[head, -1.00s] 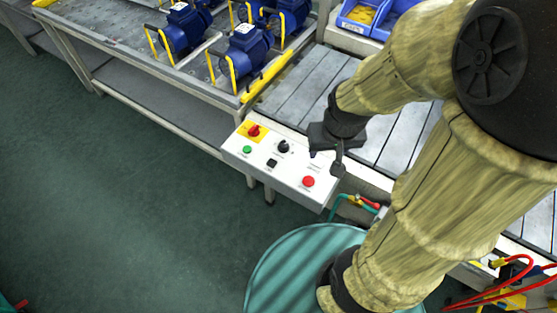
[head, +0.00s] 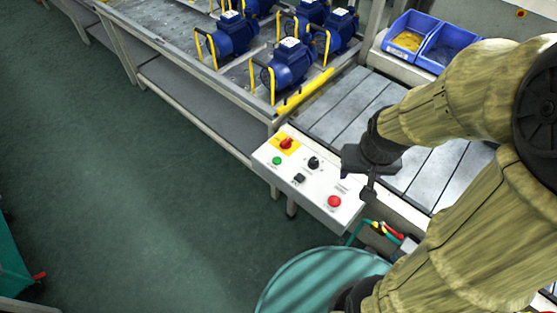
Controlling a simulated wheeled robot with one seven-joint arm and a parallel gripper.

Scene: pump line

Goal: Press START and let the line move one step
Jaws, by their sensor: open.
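The white control panel (head: 310,182) stands at the front edge of the line in the head view. It carries a green button (head: 277,160), a red switch on a yellow plate (head: 286,143), a black knob (head: 313,163), a small black switch (head: 299,178) and a red button (head: 334,201). The labels are too small to read. My gripper (head: 362,178) is above the panel's right end, apart from the green button. Its jaws are open and nothing shows between them. The line's grey slatted surface (head: 345,105) lies behind it, with no pump on the visible part.
Several blue pumps (head: 288,65) with yellow handles stand on the table at the upper middle. Two blue bins (head: 446,48) stand at the back right. A teal round surface (head: 315,280) is at the bottom.

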